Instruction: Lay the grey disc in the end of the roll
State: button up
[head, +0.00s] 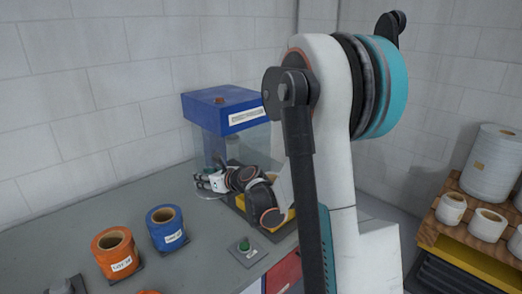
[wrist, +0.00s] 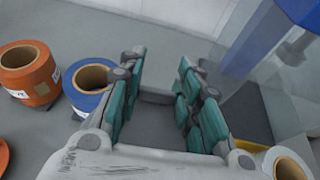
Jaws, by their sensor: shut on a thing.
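My gripper (head: 203,182) is at the front of the blue-topped machine, above the grey table. In the wrist view its teal-padded fingers (wrist: 158,72) stand apart around a pale grey piece (wrist: 157,97), which looks like the grey disc seen partly; a pale rim shows below the fingers in the head view. An orange roll (head: 114,254) and a blue roll (head: 166,230) stand upright with open brown cores, left of my gripper. They also show at the left of the wrist view. A white roll (wrist: 285,166) with a brown core is cut off at its lower right.
The machine has a blue top (head: 225,108) and clear walls. A green-button box (head: 245,248) sits on the table. A wooden pallet (head: 452,233) with white rolls stands at the right. Bare table (head: 70,225) lies at the left. My arm hides the middle.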

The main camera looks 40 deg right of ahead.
jog(key=w+d+f+m+t+h, duration=0.1)
jog(key=w+d, duration=0.1)
jog(key=d, duration=1.3)
jog(key=w+d+m+t+h, duration=0.1)
jog(key=w+d+h, duration=0.15)
jog(key=d, duration=1.25)
jog(key=shift+y, duration=0.45)
jog(key=shift+w+a+f+b, duration=0.1)
jog(key=shift+f+b, duration=0.6)
jog(key=shift+f, duration=0.8)
jog(key=shift+w+a+f+b, duration=0.1)
jog(key=shift+f+b, duration=0.6)
jog(key=shift+f, duration=0.8)
jog(key=shift+f+b, duration=0.8)
jog(key=shift+f, duration=0.3)
jog(key=shift+b, duration=0.3)
jog(key=o, duration=1.7)
jog(key=shift+o, duration=0.2)
jog(key=shift+r, duration=0.1)
